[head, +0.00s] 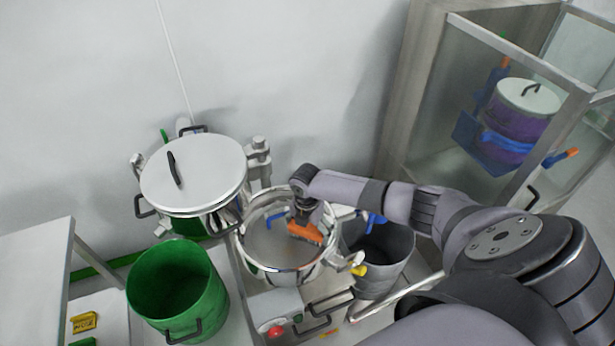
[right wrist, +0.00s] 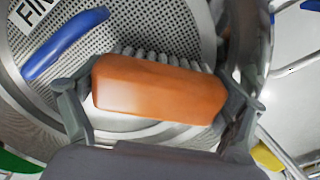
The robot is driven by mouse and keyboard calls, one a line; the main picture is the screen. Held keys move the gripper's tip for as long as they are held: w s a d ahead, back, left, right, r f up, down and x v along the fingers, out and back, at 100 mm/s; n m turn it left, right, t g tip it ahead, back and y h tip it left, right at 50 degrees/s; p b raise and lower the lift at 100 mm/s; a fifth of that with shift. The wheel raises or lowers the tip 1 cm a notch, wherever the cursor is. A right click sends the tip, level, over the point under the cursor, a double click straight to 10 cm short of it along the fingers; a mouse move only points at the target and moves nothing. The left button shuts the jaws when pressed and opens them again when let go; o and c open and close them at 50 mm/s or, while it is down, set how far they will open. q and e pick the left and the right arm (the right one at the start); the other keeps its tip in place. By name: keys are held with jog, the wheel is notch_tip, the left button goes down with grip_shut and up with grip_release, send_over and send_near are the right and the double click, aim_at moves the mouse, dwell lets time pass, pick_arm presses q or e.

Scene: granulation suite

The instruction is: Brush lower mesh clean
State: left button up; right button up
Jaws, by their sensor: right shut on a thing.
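The orange brush (head: 305,234) is in my right gripper (head: 308,215), inside the round steel sieve ring (head: 246,257). In the right wrist view both fingers are shut on the ends of the orange brush block (right wrist: 160,90). Its grey bristles point toward the perforated lower mesh (right wrist: 150,25); I cannot tell whether they touch it. A blue strip (right wrist: 65,43) and a white label with partly visible letters (right wrist: 33,10) lie on the mesh's left side. In the head view the mesh (head: 268,238) looks grey and is partly hidden by the gripper. My left gripper is not in view.
A lidded steel vessel (head: 195,172) stands left of the ring. A green bucket (head: 178,290) is in front, a grey bucket (head: 378,258) to the right. A yellow-handled clamp (head: 357,268) sticks out from the ring. A glass-fronted cabinet (head: 440,110) stands at the right.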

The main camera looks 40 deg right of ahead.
aim_at(279, 247)
jog(key=shift+w+a+r, duration=0.1)
jog(key=shift+a, duration=0.8)
jog(key=shift+w+a+f+b, duration=0.1)
jog(key=shift+w+a, duration=0.25)
jog(key=shift+a, duration=0.85)
jog(key=shift+w+a+f+b, duration=0.15)
jog(key=shift+w+a, duration=0.15)
jog(key=shift+a, duration=0.9)
jog(key=shift+w+a+f+b, duration=0.1)
jog(key=shift+w+a, duration=0.25)
jog(key=shift+a, duration=0.85)
jog(key=shift+r, duration=0.2)
notch_tip(279, 247, up, 6)
jog(key=p, duration=0.5)
jog(key=shift+f+p, duration=0.15)
jog(key=shift+p, duration=0.2)
notch_tip(279, 247, up, 3)
jog(key=p, duration=0.3)
